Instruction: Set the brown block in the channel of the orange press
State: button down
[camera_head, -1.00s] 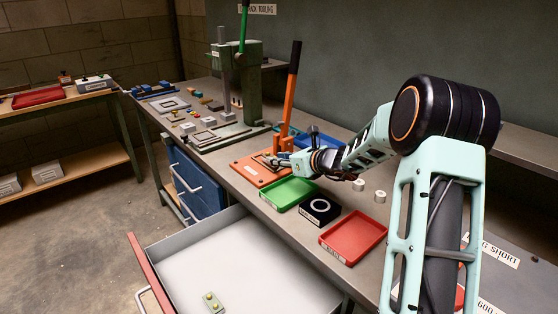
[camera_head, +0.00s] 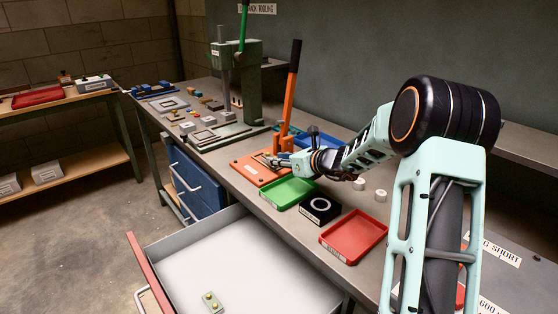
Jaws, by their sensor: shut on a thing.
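The orange press (camera_head: 245,170) stands on the bench, with a flat orange base and a long upright lever (camera_head: 291,88) with a black grip. My gripper (camera_head: 268,159) is low over the press base, reaching in from the right. It is shut on the brown block, which is too small and too covered by the fingers to make out. The channel is also hidden behind the gripper, so I cannot tell whether the block touches it.
A green tray (camera_head: 274,199), a black block with a white ring (camera_head: 320,206) and a red tray (camera_head: 328,249) line the front edge. A green press (camera_head: 245,85) stands behind left. An open drawer (camera_head: 240,262) juts out below.

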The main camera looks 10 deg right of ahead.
jog(key=shift+f+b, duration=0.25)
jog(key=shift+b, duration=0.25)
dwell(0.8)
dwell(0.4)
jog(key=c, duration=1.5)
grip_release()
jog(key=shift+c, duration=0.2)
jog(key=v, duration=1.2)
jog(key=shift+s, duration=0.15)
